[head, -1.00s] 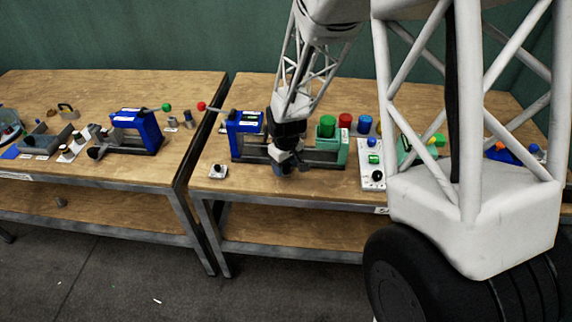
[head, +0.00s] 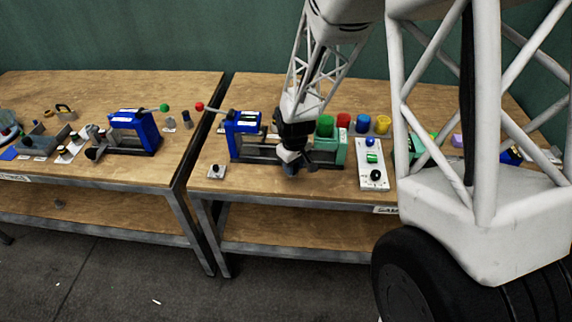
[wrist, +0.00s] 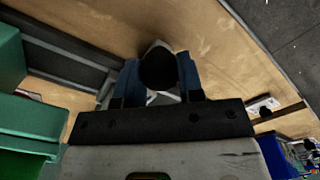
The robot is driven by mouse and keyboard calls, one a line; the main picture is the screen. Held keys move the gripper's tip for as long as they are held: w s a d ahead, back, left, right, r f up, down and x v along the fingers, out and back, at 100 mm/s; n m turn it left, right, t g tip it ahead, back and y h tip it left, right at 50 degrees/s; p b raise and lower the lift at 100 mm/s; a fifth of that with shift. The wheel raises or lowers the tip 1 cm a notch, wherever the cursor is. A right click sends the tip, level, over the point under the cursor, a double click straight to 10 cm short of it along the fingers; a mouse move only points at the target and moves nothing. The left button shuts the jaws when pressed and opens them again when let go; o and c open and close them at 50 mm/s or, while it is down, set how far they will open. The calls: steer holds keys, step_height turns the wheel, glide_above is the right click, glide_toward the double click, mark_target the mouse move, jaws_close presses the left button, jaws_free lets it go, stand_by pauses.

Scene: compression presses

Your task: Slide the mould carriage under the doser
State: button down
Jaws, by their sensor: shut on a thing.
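My gripper (head: 291,170) is at the front edge of the long dark rail between the blue press (head: 243,122) and the green doser (head: 328,141). In the wrist view its two blue fingers (wrist: 159,82) are shut on a round black knob (wrist: 158,68), with pale grey parts showing around it. The knob appears to be the mould carriage's handle; most of the carriage is hidden by my gripper and arm. The doser, topped by a green canister (head: 325,125), is just right of my gripper. Its green body (wrist: 30,115) fills the wrist view's left side.
A white control panel (head: 371,172) with buttons stands right of the doser. Red (head: 343,121), blue (head: 363,124) and yellow (head: 382,124) canisters stand behind.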

steer(key=d, duration=0.9)
steer(key=shift+d, duration=0.35)
steer(key=c, duration=0.8)
jaws_free()
steer(key=shift+o, duration=0.2)
steer(key=shift+r, duration=0.2)
step_height(320, 180, up, 8)
steer(key=shift+f, duration=0.25)
